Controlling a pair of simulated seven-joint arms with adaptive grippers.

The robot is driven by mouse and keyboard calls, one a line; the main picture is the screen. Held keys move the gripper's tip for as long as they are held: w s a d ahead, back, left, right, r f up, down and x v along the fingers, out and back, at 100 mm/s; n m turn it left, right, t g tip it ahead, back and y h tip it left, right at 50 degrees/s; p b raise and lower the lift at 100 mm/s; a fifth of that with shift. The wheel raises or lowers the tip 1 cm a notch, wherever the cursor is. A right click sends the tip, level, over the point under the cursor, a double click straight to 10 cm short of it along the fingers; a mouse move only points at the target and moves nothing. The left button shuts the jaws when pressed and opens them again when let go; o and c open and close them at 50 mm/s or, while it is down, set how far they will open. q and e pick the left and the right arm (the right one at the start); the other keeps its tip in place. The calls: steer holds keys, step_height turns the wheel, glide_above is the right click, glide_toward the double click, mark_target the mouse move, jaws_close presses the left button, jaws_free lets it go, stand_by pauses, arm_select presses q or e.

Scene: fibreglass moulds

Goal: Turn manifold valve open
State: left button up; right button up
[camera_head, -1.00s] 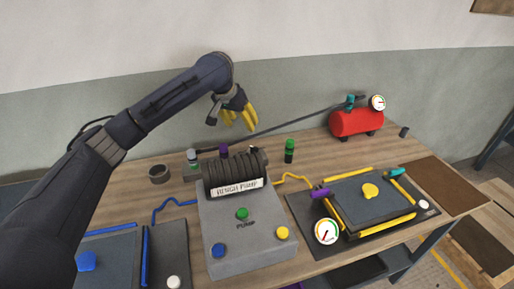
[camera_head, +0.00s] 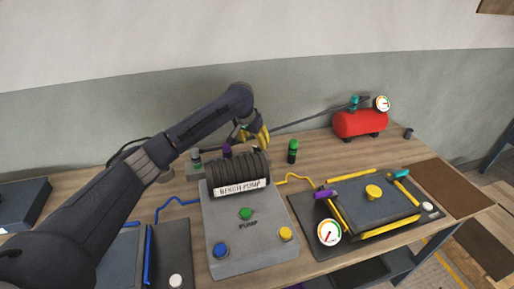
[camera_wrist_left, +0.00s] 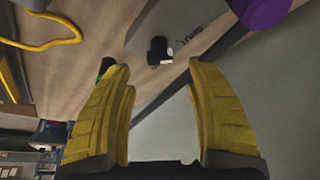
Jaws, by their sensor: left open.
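The grey manifold block (camera_head: 196,172) sits behind the bench pump, partly hidden by my left arm and the pump. A grey knob (camera_head: 196,155) and a purple knob (camera_head: 227,150) stand on it. In the left wrist view a grey surface (camera_wrist_left: 150,25) carries lettering that seems to read "SHUT", with a black fitting (camera_wrist_left: 158,50) on it and a purple knob (camera_wrist_left: 262,12) at the top right edge. My left gripper (camera_head: 262,136), with yellow fingers, is open and empty above and behind the pump; its fingers (camera_wrist_left: 158,75) stand apart, not touching the knobs. My right gripper is not in view.
The bench pump (camera_head: 245,230) has a ribbed black motor (camera_head: 235,165) close below my gripper. A green-capped bottle (camera_head: 292,152) stands to its right. A dark rod (camera_head: 310,117) runs toward the red tank (camera_head: 358,123). A mould with a gauge (camera_head: 329,231) lies at the right.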

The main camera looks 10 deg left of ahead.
mark_target(257, 147)
arm_select(q)
steer(key=shift+x, duration=2.6)
steer(key=shift+c, duration=0.4)
jaws_close()
steer(key=shift+r, duration=0.1)
